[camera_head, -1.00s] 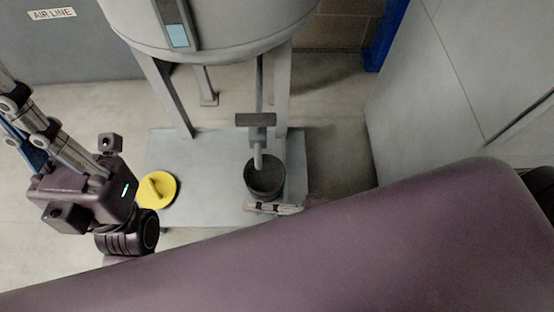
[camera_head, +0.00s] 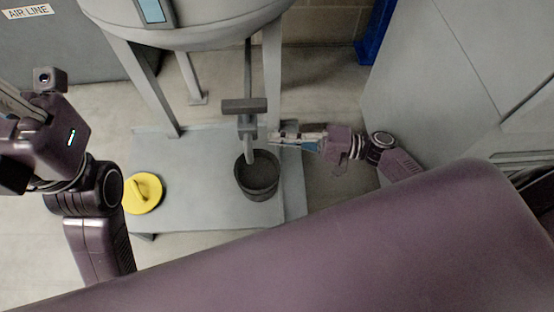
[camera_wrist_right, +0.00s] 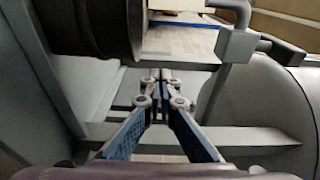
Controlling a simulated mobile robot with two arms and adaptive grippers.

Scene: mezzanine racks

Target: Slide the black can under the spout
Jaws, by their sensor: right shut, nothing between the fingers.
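The black can (camera_head: 257,177) stands upright and open-topped on the grey base plate. The grey spout (camera_head: 249,152) comes down over the can's far-left rim in the head view; I cannot tell whether it is over the middle. My right gripper (camera_head: 273,138) reaches in from the right, just beyond the can and beside the spout. It is shut and empty. In the right wrist view its fingers (camera_wrist_right: 157,76) meet, with the can (camera_wrist_right: 95,28) at upper left and the spout (camera_wrist_right: 236,15) at upper right. My left gripper is mostly cut off at the left edge; its fingertips are hidden.
A yellow lid-like disc (camera_head: 143,193) with a handle lies at the plate's left. The grey tank (camera_head: 200,22) stands on legs behind, with a T-shaped valve handle (camera_head: 244,105) above the spout. A grey cabinet (camera_head: 450,70) stands at right. The plate's (camera_head: 200,190) middle-left is clear.

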